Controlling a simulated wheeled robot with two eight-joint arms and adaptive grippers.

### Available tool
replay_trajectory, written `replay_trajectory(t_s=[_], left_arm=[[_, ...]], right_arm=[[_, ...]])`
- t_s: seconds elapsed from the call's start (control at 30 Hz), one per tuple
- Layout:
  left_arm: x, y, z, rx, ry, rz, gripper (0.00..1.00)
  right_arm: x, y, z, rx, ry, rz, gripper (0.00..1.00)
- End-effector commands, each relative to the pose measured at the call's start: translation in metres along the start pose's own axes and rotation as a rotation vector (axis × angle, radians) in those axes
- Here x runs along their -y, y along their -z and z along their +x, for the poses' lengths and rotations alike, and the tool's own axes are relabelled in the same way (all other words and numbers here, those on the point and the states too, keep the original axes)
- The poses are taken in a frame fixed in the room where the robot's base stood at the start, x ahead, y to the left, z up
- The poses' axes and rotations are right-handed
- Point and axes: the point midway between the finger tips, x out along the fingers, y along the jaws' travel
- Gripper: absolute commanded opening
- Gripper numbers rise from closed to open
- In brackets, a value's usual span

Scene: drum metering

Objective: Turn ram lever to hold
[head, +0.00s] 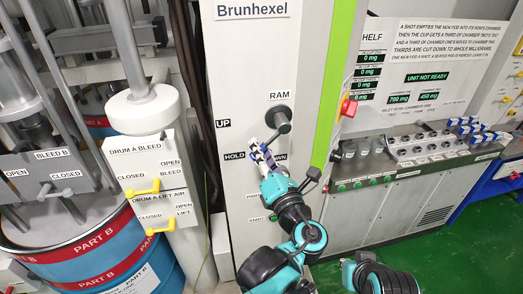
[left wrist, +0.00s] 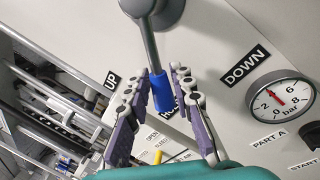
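The ram lever (head: 279,120) is on the grey cabinet under the RAM label (head: 279,96). In the left wrist view its grey shaft (left wrist: 150,45) ends in a blue grip (left wrist: 162,92). The grip points toward the HOLD label (head: 234,156) and partly covers it in the wrist view. The UP label (left wrist: 112,80) is left of the grip and the DOWN label (left wrist: 244,69) is right. My left gripper (head: 262,148) is open, one finger on each side of the blue grip, with gaps showing.
A pressure gauge (left wrist: 280,98) is on the panel right of the lever. Drum A valve box (head: 145,165) with yellow handles stands left of the cabinet. A metering bench (head: 400,195) with cups is on the right.

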Motion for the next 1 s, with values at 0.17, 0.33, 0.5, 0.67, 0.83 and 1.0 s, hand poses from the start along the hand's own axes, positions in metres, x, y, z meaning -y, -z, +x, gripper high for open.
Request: replay_trajectory(t_s=[0.17, 0.33, 0.5, 0.67, 0.83, 1.0], left_arm=[[0.000, -0.001, 0.000, 0.000, -0.001, 0.000, 0.45], [0.000, 0.000, 0.000, 0.000, 0.000, 0.000, 0.45], [0.001, -0.001, -0.011, 0.001, 0.001, -0.001, 0.45], [0.001, -0.001, -0.043, 0.005, 0.005, -0.001, 0.45], [0.002, -0.001, -0.081, 0.004, 0.004, -0.002, 0.45], [0.001, -0.001, -0.107, 0.003, 0.003, 0.000, 0.45]], right_arm=[[0.000, 0.000, 0.000, 0.000, 0.000, 0.000, 0.00], [0.000, 0.000, 0.000, 0.000, 0.000, 0.000, 0.00], [0.000, 0.000, 0.000, 0.000, 0.000, 0.000, 0.00], [0.000, 0.000, 0.000, 0.000, 0.000, 0.000, 0.00], [0.000, 0.000, 0.000, 0.000, 0.000, 0.000, 0.00], [0.000, 0.000, 0.000, 0.000, 0.000, 0.000, 0.00]])
